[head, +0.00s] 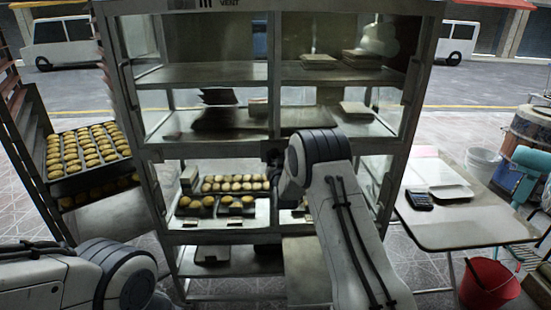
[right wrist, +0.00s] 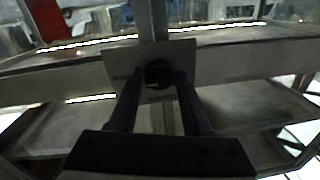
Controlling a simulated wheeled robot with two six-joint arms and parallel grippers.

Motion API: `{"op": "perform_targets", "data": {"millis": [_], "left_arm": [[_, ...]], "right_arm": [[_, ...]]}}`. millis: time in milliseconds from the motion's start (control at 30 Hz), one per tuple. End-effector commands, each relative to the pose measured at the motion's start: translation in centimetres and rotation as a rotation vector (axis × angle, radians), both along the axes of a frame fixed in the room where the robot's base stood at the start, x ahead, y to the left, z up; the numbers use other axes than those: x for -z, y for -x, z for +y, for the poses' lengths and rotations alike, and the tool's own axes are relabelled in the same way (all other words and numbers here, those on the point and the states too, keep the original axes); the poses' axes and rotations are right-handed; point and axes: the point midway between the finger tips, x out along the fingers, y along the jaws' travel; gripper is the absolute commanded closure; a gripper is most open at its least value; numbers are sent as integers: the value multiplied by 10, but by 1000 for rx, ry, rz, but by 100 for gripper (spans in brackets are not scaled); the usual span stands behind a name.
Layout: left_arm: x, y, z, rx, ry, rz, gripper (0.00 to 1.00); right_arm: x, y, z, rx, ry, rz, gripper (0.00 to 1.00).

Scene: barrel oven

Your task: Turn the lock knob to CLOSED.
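The lock knob (right wrist: 158,73) is a dark round knob on a pale plate (right wrist: 205,62) on the cabinet's front frame, in the right wrist view. Small lettering on the plate's left side is too blurred to read. My right gripper (right wrist: 159,82) has one finger on each side of the knob, with narrow gaps seeming to show between fingers and knob. In the head view my right arm reaches the middle of the cabinet (head: 205,153), and its wrist mostly hides the gripper and knob. My left arm shows at the lower left; its gripper is out of view.
The cabinet's upper shelves hold dark slabs, and its lower shelf holds trays of buns (head: 236,184). A rack of buns (head: 88,150) stands at left. At right are a table (head: 460,225) with a calculator (head: 419,199) and a red bucket (head: 488,285). Paving shows around them.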

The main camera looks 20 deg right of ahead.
Motion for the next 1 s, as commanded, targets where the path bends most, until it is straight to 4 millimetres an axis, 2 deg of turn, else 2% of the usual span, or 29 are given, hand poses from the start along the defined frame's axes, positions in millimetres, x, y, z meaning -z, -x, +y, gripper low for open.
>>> {"op": "perform_targets", "data": {"millis": [33, 67, 467, 1000], "left_arm": [[0, 0, 0, 0, 0, 0, 100], [0, 0, 0, 0, 0, 0, 100], [9, 0, 0, 0, 0, 0, 100], [45, 0, 0, 0, 0, 0, 100]], "right_arm": [[0, 0, -1, 1, 0, 0, 93], [0, 0, -1, 1, 0, 0, 100], [2, 1, -1, 2, 69, 20, 100], [2, 0, -1, 2, 504, 149, 100]]}}
